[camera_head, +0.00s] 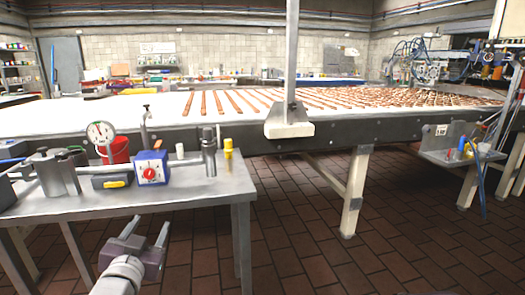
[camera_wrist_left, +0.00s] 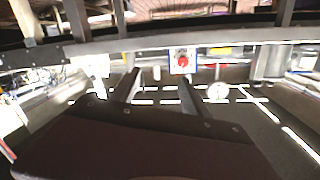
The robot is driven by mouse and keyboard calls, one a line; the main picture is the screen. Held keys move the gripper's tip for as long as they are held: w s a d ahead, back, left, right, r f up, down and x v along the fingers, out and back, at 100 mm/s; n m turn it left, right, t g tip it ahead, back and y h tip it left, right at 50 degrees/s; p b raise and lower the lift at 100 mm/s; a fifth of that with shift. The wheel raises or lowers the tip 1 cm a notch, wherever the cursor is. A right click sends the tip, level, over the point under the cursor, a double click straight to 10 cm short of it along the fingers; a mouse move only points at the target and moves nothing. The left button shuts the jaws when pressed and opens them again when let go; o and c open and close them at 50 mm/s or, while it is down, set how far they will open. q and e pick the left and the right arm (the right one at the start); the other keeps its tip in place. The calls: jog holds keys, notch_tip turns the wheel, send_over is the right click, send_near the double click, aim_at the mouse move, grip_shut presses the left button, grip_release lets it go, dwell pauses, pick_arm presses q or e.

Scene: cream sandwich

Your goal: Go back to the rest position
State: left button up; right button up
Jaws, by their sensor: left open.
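My left gripper (camera_head: 149,236) is in the head view at the lower left, in front of the near metal table (camera_head: 215,190). Its two fingers are apart and nothing is between them. In the left wrist view the two fingers (camera_wrist_left: 158,92) also stand apart and empty. My right gripper does not show in either view.
The table holds a blue box with a red dial (camera_head: 151,168), a red cup (camera_head: 117,150), a round gauge (camera_head: 100,132), a yellow-topped bottle (camera_head: 228,148) and metal parts. A long conveyor (camera_head: 160,112) with brown strips runs behind. Tiled floor (camera_head: 290,225) to the right is clear.

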pick_arm(q)
jog(key=s+d+f+g+h, duration=0.1)
jog(key=d+f+g, duration=0.3)
jog(key=f, duration=0.5)
jog(key=s+d+f+g+h, duration=0.1)
jog(key=s+d+f+g, duration=0.2)
jog(key=f, duration=0.6)
jog(key=s+d+f+n+g, duration=0.2)
jog(key=s+f+g, duration=0.65)
jog(key=s, duration=0.45)
notch_tip(320, 180, up, 36)
jog(key=s+p, duration=0.1)
jog(key=p, duration=3.6)
jog(key=shift+r, duration=0.2)
jog(key=shift+n, duration=0.3)
